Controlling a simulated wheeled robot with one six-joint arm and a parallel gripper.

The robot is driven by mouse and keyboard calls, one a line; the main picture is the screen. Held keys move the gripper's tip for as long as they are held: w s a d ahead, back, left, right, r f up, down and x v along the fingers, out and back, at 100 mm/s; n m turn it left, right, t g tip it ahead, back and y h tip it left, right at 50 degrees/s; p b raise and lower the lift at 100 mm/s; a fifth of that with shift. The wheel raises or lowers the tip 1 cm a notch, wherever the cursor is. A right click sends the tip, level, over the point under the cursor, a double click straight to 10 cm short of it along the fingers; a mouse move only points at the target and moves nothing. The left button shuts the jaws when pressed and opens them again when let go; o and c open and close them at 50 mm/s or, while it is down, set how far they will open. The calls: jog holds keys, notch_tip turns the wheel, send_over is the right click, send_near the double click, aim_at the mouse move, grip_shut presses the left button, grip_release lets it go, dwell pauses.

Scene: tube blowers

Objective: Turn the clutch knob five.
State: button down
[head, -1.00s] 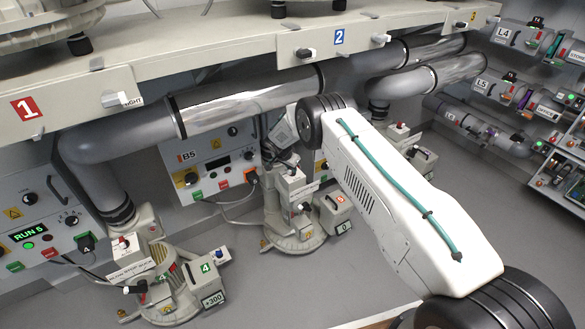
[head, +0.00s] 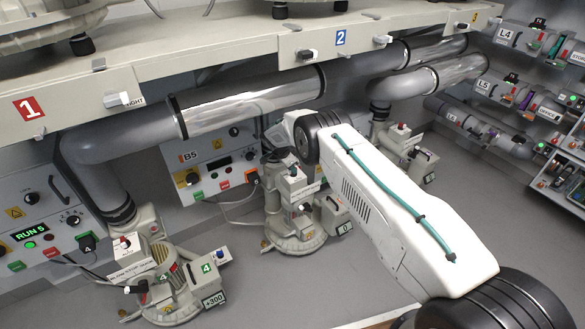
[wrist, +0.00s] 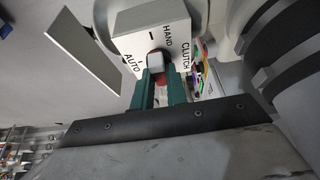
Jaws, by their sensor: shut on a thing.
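In the wrist view, a pale box (wrist: 140,40) carries the words AUTO, HAND and CLUTCH around a small knob (wrist: 156,57) with a pale cap and red below it. My gripper (wrist: 161,76) has green fingers, one on each side of the knob, shut on it. The fingers hide part of the knob, so I cannot tell exactly which mark it points to. In the head view, the middle blower (head: 300,228) stands below the B5 panel (head: 205,172), with a pale box (head: 291,185) on top. My arm's end is close to this blower; the fingers are not clear there.
Blower four (head: 165,275) stands at the left under a large grey pipe (head: 115,133). A shelf edge (head: 210,60) runs above. In the wrist view, a flat pale plate (wrist: 90,50) is close at the left. Grey floor is free at the front.

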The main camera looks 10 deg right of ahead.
jog(key=shift+w+a, duration=0.1)
jog(key=shift+a, duration=0.1)
jog(key=c, duration=1.4)
grip_release()
jog(key=shift+d, duration=0.1)
jog(key=shift+a+r, duration=0.2)
jog(key=shift+r, duration=0.3)
jog(key=shift+s+a+r, duration=0.2)
jog(key=shift+a+r, duration=0.3)
jog(key=shift+s+a+r, duration=0.15)
jog(key=shift+a+r, duration=0.3)
jog(key=s+a, duration=0.3)
jog(key=a, duration=0.7)
jog(key=shift+s, duration=0.25)
jog(key=shift+a, duration=0.1)
